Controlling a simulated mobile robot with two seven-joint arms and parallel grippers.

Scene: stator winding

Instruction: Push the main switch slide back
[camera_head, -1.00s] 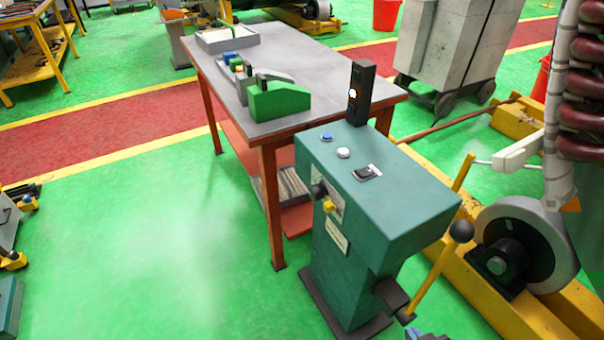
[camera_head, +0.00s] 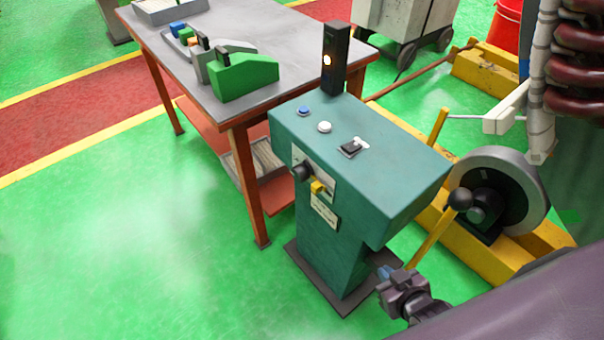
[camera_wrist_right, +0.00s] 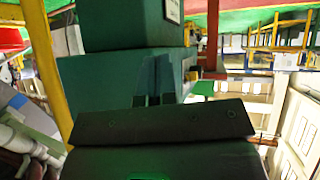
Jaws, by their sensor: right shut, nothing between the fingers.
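The green control cabinet (camera_head: 360,190) stands in the middle of the head view. On its sloping top is a small black slide switch (camera_head: 349,149) with a light plate beside it; I take this as the main switch slide. Its exact position is too small to tell. My right gripper (camera_head: 385,272) is low beside the cabinet's right side, well below the top and away from the switch. In the right wrist view its narrow bluish fingers (camera_wrist_right: 157,62) are together and empty, in front of the green cabinet (camera_wrist_right: 105,90). My left gripper is not in view.
A blue button (camera_head: 304,111), a white button (camera_head: 324,127) and a black lamp post (camera_head: 335,65) share the cabinet top. A yellow lever with a black ball (camera_head: 459,199) rises close to my right gripper. A grey worktable (camera_head: 290,40) stands behind. Green floor at left is clear.

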